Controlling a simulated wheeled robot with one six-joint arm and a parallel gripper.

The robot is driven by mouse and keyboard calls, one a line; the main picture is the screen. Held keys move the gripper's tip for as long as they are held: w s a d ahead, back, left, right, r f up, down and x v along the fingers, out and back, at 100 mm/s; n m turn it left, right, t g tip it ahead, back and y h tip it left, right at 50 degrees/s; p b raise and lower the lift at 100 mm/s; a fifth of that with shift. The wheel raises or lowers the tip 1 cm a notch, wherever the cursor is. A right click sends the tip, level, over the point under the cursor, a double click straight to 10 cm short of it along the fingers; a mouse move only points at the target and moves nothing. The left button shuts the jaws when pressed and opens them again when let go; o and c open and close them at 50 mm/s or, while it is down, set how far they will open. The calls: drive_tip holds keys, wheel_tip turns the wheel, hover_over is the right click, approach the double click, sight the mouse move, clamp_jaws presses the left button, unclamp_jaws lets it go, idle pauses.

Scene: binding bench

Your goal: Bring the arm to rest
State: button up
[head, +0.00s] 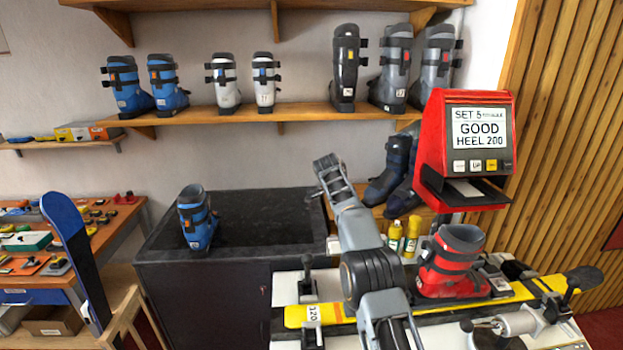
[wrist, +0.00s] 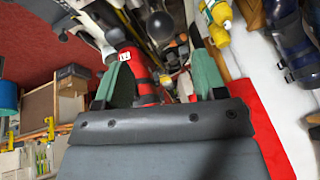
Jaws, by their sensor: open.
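My gripper (head: 328,170) is raised above the bench in the head view, at the end of my grey arm. In the wrist view its two green-padded fingers (wrist: 163,66) stand apart with nothing held between them. The arm slants up and left from the bottom of the head view, in front of the bench. The gripper is well clear of the red ski boot (head: 452,265), which stands in the binding on the yellow ski (head: 537,287). The red boot also shows beyond the fingers in the wrist view (wrist: 138,65).
A red machine (head: 432,135) reading "GOOD HEEL 200" stands at the right. Yellow bottles (head: 411,236) stand behind the ski. A blue boot (head: 197,222) stands on the black cabinet (head: 262,222) at the left. More boots line the wooden shelf (head: 210,117).

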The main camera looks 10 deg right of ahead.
drive_tip(key=s+r+n+t+y+b, duration=0.1)
drive_tip(key=s+r+n, duration=0.4)
drive_tip(key=s, duration=0.4)
drive_tip(key=s+r+n+t+y+b, duration=0.1)
drive_tip(key=s+r+n+y, duration=0.15)
drive_tip(key=s+n, duration=0.55)
drive_tip(key=s+a+f+n+b, duration=0.1)
drive_tip(key=s+f+n, duration=0.2)
drive_tip(key=s, duration=0.8)
drive_tip(key=s+a+f+n+t+y+b, duration=0.1)
drive_tip(key=s+f+n, duration=0.2)
drive_tip(key=s+f, duration=0.4)
drive_tip(key=s, duration=0.4)
drive_tip(key=shift+a+f+n+t, duration=0.2)
drive_tip(key=shift+a+n+t, duration=0.1)
drive_tip(key=shift+a, duration=0.1)
